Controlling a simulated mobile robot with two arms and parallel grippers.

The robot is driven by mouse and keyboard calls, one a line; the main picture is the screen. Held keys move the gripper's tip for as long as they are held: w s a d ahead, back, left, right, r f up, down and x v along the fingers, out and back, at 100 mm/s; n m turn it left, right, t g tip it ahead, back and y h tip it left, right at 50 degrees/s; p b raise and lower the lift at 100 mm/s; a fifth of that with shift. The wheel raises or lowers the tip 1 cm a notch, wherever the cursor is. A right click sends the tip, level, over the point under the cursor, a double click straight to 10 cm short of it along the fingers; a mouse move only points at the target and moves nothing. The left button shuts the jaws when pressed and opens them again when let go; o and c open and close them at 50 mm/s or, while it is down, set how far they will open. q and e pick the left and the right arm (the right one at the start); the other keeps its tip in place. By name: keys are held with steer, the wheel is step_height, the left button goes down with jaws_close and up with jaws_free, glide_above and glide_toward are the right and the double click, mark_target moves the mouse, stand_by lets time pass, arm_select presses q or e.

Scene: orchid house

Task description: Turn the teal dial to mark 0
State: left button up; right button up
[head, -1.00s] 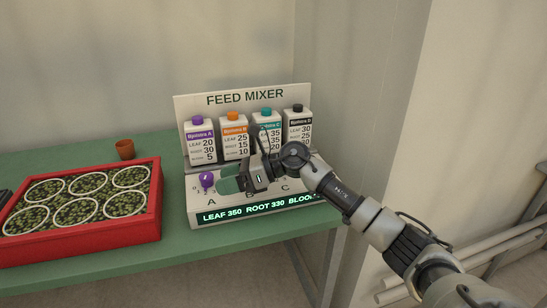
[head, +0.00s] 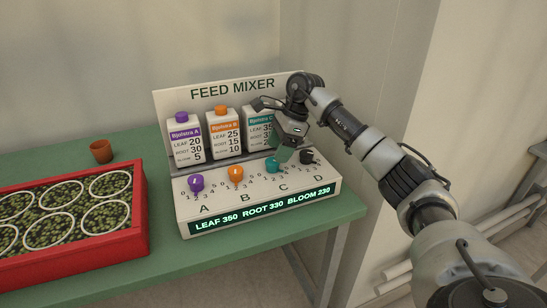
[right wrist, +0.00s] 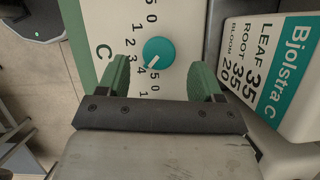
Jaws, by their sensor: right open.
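The teal dial (head: 272,165) sits above the letter C on the feed mixer's (head: 186,222) sloped panel. In the right wrist view the teal dial (right wrist: 160,50) is round, and its white pointer appears to aim near the 4. My right gripper (head: 283,152) is just above and behind the dial in the head view. In the right wrist view its green fingers (right wrist: 162,68) are apart, with the dial in line with the gap between them. They do not visibly touch it. My left gripper is not in view.
A purple dial (head: 196,183), an orange dial (head: 235,175) and a black dial (head: 308,157) share the panel. Bottles stand behind, including Bjolstra C (right wrist: 284,75). The display (head: 262,208) reads LEAF 350 ROOT 330 BLOOM 230. A red tray (head: 141,225) stands left.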

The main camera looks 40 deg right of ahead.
mark_target(273, 165)
steer(key=shift+x, duration=1.15)
steer(key=shift+a+f, duration=0.2)
steer(key=shift+f, duration=0.2)
steer(key=c, duration=0.9)
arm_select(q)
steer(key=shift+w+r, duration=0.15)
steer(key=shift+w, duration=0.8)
